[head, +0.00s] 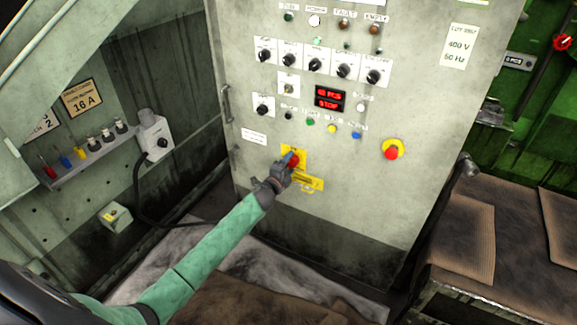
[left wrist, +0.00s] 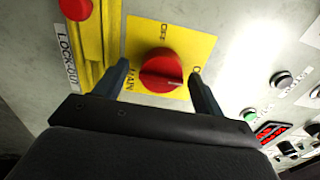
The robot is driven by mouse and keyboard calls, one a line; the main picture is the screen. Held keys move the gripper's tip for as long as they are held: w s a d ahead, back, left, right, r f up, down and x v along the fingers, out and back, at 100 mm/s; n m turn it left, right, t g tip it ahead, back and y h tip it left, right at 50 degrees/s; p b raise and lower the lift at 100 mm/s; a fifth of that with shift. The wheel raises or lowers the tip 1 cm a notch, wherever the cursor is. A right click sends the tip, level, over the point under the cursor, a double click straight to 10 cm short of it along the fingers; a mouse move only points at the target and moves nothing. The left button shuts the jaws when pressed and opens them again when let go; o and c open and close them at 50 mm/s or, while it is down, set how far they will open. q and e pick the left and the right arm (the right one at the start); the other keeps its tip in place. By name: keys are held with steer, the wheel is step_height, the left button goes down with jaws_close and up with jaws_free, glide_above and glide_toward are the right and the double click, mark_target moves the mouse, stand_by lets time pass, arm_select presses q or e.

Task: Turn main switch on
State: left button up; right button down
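The main switch is a red rotary knob (left wrist: 162,72) on a yellow plate (left wrist: 180,30) marked MAIN, OFF and ON; it also shows on the cabinet front in the head view (head: 294,161). My left gripper (left wrist: 159,69) is at the switch, with one finger on each side of the knob. The fingers stand apart, with yellow plate visible beside the knob, and I cannot tell whether either touches it. My right gripper does not show.
A yellow lockout bracket (head: 308,183) sits just below the switch. A red emergency button (head: 391,152) is to the right. Selector knobs and buttons fill the panel above, with a red display (head: 329,98) reading STOP. A socket box (head: 154,137) with a cable is at left.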

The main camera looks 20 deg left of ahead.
arm_select(q)
steer(key=shift+s, duration=0.3)
steer(key=s+b, duration=0.1)
steer(key=s, duration=0.6)
steer(key=shift+a, duration=0.3)
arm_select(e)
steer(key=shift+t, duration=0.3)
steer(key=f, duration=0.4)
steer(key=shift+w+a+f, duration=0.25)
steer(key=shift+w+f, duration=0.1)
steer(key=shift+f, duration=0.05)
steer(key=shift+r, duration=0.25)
